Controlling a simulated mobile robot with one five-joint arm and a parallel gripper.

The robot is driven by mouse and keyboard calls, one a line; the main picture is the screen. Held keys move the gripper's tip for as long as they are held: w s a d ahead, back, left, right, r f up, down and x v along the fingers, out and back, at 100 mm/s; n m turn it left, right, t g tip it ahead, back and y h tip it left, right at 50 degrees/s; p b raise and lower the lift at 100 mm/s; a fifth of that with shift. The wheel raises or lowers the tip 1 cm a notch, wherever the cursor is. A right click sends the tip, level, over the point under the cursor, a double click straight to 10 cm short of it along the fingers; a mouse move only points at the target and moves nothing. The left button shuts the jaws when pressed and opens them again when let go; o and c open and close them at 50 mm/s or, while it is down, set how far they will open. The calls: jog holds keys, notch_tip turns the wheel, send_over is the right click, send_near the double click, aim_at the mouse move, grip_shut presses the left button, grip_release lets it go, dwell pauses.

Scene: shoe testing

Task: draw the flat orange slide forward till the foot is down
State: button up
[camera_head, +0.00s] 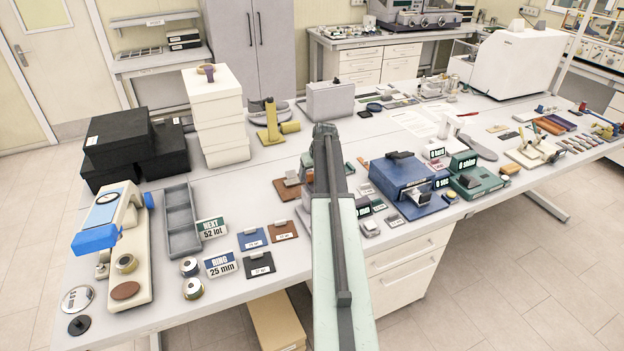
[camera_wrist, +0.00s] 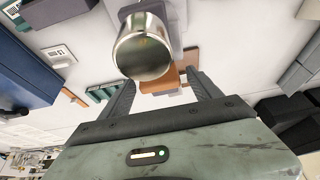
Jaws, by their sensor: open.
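In the wrist view, my gripper (camera_wrist: 162,82) is open, with its two dark fingers spread apart. A flat orange piece (camera_wrist: 160,87) shows between and just beyond the fingertips; I cannot tell whether they touch it. A shiny metal cylinder (camera_wrist: 145,50) stands beside the orange piece, partly covering it, with a grey part behind. A brown piece (camera_wrist: 190,57) lies on the other side of the orange one. I cannot make out the foot for certain. In the head view my own arm covers the gripper and much of this spot.
A blue box (camera_head: 402,178) stands right of my arm, with small green and grey blocks near it. A yellow stand (camera_head: 270,122) is farther back. Some bare table lies between.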

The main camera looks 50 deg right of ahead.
grip_shut()
jog(key=s+a, duration=0.4)
jog(key=s, duration=0.7)
jog(key=shift+s+a, duration=0.3)
jog(key=shift+a, duration=0.1)
grip_release()
jog(key=shift+s, duration=0.1)
jog(key=shift+r, duration=0.15)
